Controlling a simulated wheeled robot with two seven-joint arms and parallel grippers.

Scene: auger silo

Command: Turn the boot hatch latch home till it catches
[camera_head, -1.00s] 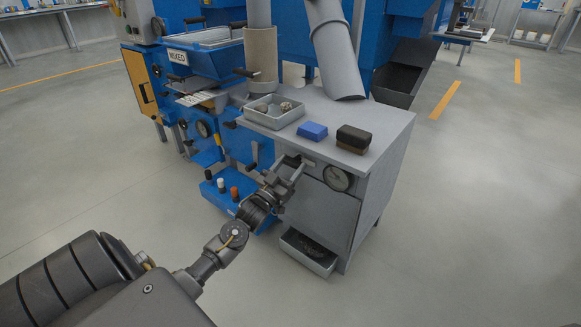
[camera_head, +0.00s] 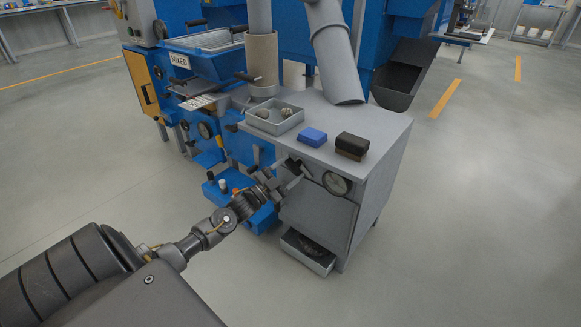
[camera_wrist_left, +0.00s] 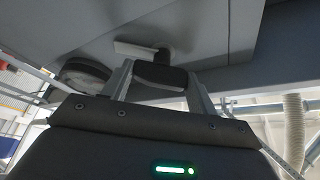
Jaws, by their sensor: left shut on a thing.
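The boot hatch latch shows on the front of the grey cabinet (camera_head: 318,212), just left of the round gauge. Its dark grip (camera_wrist_left: 160,76) lies between my left fingers in the left wrist view, with a pale bar (camera_wrist_left: 134,48) right behind it. My left gripper (camera_head: 291,177) reaches the upper front of the cabinet and is shut on this grip. The fingers (camera_wrist_left: 160,82) stand one on each side of it. The catch itself cannot be made out. My right gripper is not in view.
A round gauge (camera_head: 337,183) sits right of the latch. On the cabinet top are a grey tray (camera_head: 274,119) with lumps in it, a blue block (camera_head: 312,137) and a dark brush-like block (camera_head: 352,144). An open drawer (camera_head: 307,254) is low down. Floor at right is clear.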

